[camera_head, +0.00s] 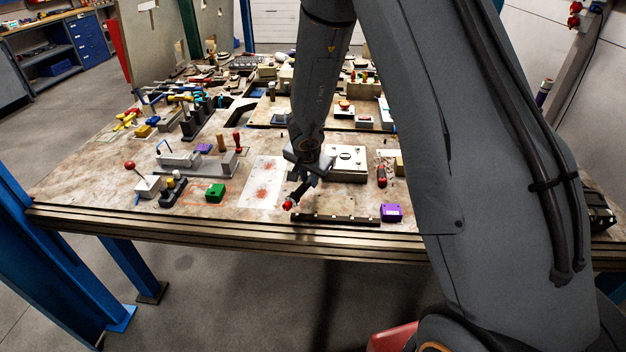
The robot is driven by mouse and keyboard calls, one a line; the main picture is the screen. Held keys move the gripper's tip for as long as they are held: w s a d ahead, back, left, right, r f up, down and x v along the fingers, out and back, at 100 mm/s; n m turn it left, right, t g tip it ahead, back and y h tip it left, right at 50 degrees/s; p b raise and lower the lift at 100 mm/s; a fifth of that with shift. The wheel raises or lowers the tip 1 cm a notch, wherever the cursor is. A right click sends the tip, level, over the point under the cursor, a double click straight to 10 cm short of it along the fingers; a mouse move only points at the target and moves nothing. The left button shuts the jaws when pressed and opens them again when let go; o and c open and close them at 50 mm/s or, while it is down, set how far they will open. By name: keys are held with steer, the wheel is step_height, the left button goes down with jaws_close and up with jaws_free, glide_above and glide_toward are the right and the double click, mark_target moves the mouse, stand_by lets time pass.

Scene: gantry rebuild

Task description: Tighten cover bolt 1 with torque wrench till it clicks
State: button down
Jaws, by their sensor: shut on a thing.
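My gripper (304,174) points down over the middle of the bench, just left of the pale cover. It is shut on a dark tool with a red end (290,204), which looks like the torque wrench. The tool slants down and to the left, its red end near the left end of a dark rail. The pale square cover (346,160) sits on a block and has small bolts near its corners. I cannot tell which one is bolt 1. The gripper hides part of the cover's left side, and the tool's other end is not clear.
A white sheet with red smears (262,182) lies left of the gripper. A dark rail (336,219) runs along the front edge, with a purple block (391,212) to its right. A red and black tool (382,176) stands right of the cover. My arm hides the right side.

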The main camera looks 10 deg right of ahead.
steer(key=shift+w+a+r+m+h, duration=0.1)
steer(key=shift+w+a+m+h, duration=0.2)
steer(key=shift+w+a+m, duration=0.4)
steer(key=shift+d, duration=0.1)
steer(key=shift+w+a+m+g+h, duration=0.2)
steer(key=shift+w+a+m, duration=0.35)
steer(key=shift+w, duration=0.15)
steer(key=shift+w+a+m+g+h, duration=0.2)
steer(key=shift+w+a+m, duration=0.3)
steer(key=shift+w, duration=0.2)
